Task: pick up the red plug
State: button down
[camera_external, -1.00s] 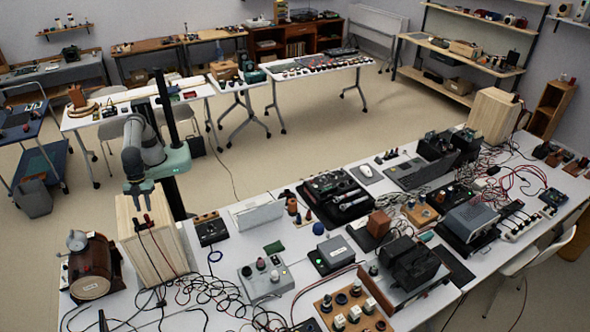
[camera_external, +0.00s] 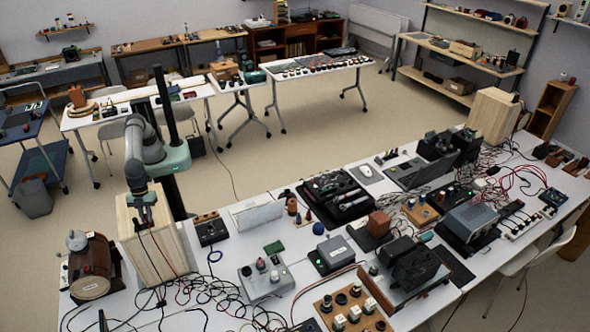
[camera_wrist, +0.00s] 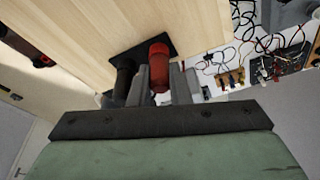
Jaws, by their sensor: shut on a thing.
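The red plug (camera_wrist: 159,66) stands out from a dark plate on the pale wooden box (camera_wrist: 90,35). My gripper (camera_wrist: 161,88) has its grey fingers on either side of the red plug and is shut on it. A black plug (camera_wrist: 122,80) sits just left of it, beside the left finger. In the external view my gripper (camera_external: 143,212) is at the upper front of the wooden box (camera_external: 160,262), and the red plug is hidden or too small to make out there.
Black and red cables hang from the box and lie coiled on the white table (camera_external: 205,312). A brown wooden drum-shaped device (camera_external: 92,268) stands left of the box. A grey box with knobs (camera_external: 265,277) and a white panel (camera_external: 256,213) stand to the right.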

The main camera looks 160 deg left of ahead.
aim_at(145, 216)
jog(key=shift+r, duration=0.15)
jog(key=shift+r, duration=0.3)
notch_tip(145, 216, up, 2)
jog(key=shift+r+b, duration=0.15)
jog(key=shift+b, duration=0.4)
jog(key=s+a+r+b, duration=0.5)
jog(key=s+a+r, duration=0.2)
jog(key=s+r, duration=0.3)
jog(key=shift+s, duration=1.05)
jog(key=shift+a, duration=0.1)
notch_tip(145, 216, up, 4)
jog(key=p, duration=0.4)
